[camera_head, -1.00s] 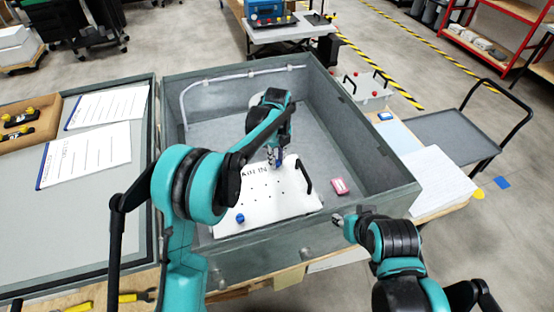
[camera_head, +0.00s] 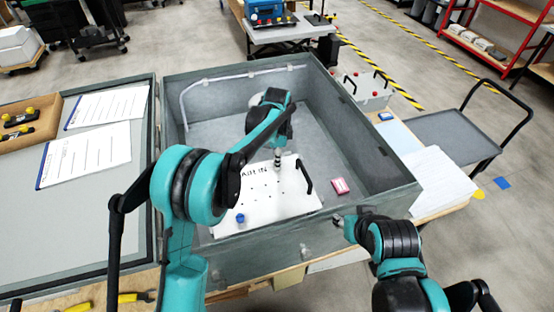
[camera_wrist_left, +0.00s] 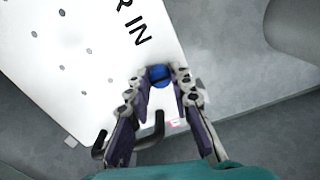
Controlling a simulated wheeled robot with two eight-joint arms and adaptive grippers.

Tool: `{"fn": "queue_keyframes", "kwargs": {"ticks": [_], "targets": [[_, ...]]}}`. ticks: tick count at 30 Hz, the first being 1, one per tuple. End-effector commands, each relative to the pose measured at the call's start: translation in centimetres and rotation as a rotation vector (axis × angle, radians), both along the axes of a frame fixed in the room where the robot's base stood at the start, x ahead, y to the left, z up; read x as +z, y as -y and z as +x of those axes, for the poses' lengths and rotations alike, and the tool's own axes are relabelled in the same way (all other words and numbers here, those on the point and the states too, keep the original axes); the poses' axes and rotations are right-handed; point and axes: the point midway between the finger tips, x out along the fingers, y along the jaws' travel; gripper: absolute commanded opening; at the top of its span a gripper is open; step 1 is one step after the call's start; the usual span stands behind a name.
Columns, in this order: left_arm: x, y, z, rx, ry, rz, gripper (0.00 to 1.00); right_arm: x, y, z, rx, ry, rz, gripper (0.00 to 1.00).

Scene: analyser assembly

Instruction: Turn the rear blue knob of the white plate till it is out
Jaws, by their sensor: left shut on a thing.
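The white plate (camera_head: 264,198) lies in the grey case, with printed letters, small holes and a black handle (camera_head: 305,177) on its right side. My left gripper (camera_head: 278,166) points down at the plate's rear edge. In the left wrist view its two fingers (camera_wrist_left: 162,80) are shut on the rear blue knob (camera_wrist_left: 160,76), whose top shows between the fingertips. The head view hides this knob behind the gripper. The front blue knob (camera_head: 240,218) stands at the plate's near left. My right gripper (camera_head: 341,222) is by the case's front wall; its jaw opening is unclear.
The case walls (camera_head: 343,113) rise around the plate. A pink box (camera_head: 340,186) lies right of the plate. The case floor behind the plate is largely clear. The open lid (camera_head: 100,215) with papers is at left; a white paper stack (camera_head: 440,185) is at right.

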Motion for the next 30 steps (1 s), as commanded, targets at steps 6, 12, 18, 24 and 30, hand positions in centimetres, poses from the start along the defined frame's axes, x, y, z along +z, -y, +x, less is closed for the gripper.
{"fn": "queue_keyframes", "kwargs": {"ticks": [6,12,18,24,30], "targets": [[-0.04,0.04,-0.04,0.205,0.0,-0.001,0.0,-0.05,0.0,0.0,0.0,0.0,0.0,0.4],[-0.05,0.05,-0.05,0.395,-0.001,-0.001,0.0,-0.07,0.0,0.0,0.0,0.0,0.0,0.4],[-0.06,0.06,-0.07,0.585,-0.001,-0.001,0.0,-0.09,0.0,0.01,0.0,0.0,0.0,0.4],[-0.07,0.08,-0.07,0.775,-0.001,-0.001,0.0,-0.11,0.0,0.0,0.0,0.0,0.0,0.4],[-0.08,0.09,-0.09,0.965,-0.001,0.0,0.0,-0.14,0.0,0.0,0.0,0.0,0.0,0.4]]}}
